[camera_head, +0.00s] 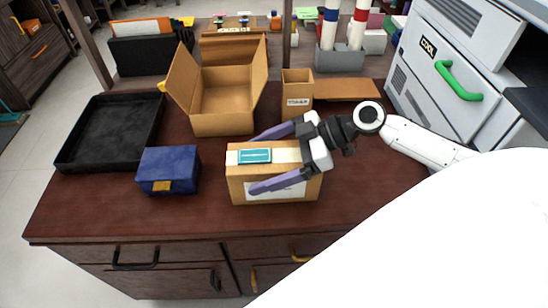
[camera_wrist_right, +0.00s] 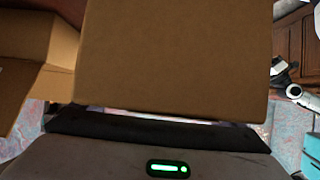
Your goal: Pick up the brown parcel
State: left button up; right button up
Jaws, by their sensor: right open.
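The brown parcel (camera_head: 236,186) stands on the dark desk, front and centre in the head view. It has pale tape, a white label on its front and a flat teal item (camera_head: 254,156) on top. My right gripper (camera_head: 254,165) comes in from the right and is open. In the head view one finger shows along the parcel's far side and the other across its front; I cannot tell whether they touch it. In the right wrist view a plain brown cardboard face (camera_wrist_right: 175,55) fills the middle. My left gripper is not in view.
A blue box (camera_head: 168,165) is left of the parcel, beside a black tray (camera_head: 80,150). An open cardboard box (camera_head: 222,120) and a small open carton (camera_head: 297,102) stand behind. A white cabinet (camera_head: 430,85) is at right. Bare desk lies in front.

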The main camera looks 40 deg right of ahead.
jog(key=shift+w+a+f, duration=0.2)
jog(key=shift+a+f, duration=0.05)
jog(key=shift+a, duration=0.15)
jog(key=c, duration=1.4)
jog(key=shift+r, duration=0.1)
jog(key=shift+c, duration=0.3)
jog(key=shift+r, duration=0.1)
